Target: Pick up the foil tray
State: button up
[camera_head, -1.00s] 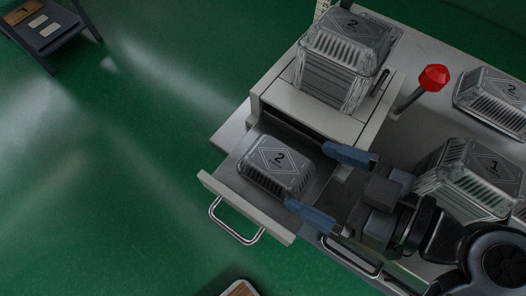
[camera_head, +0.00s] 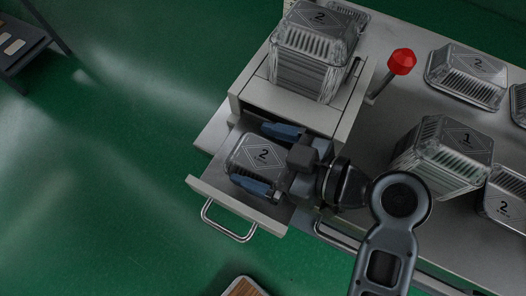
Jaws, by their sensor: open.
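A foil tray (camera_head: 256,155) marked 2 lies in the open drawer (camera_head: 237,206) of the machine, its label facing up. My gripper (camera_head: 267,158) reaches into the drawer from the right. Its two blue fingers are spread apart, one on the far side of the tray and one on the near side. The fingers overlap the tray's edges in the picture, and I cannot tell whether they touch it. The right part of the tray is hidden behind my gripper.
A stack of foil trays (camera_head: 309,62) stands on the machine above the drawer. A red knob (camera_head: 401,62) rises to its right. A stack marked 1 (camera_head: 444,155) and another tray marked 2 (camera_head: 468,77) stand on the grey counter. A dark stand is at the upper left.

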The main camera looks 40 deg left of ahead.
jog(key=shift+c, duration=0.5)
jog(key=c, duration=0.8)
jog(key=shift+r, duration=0.15)
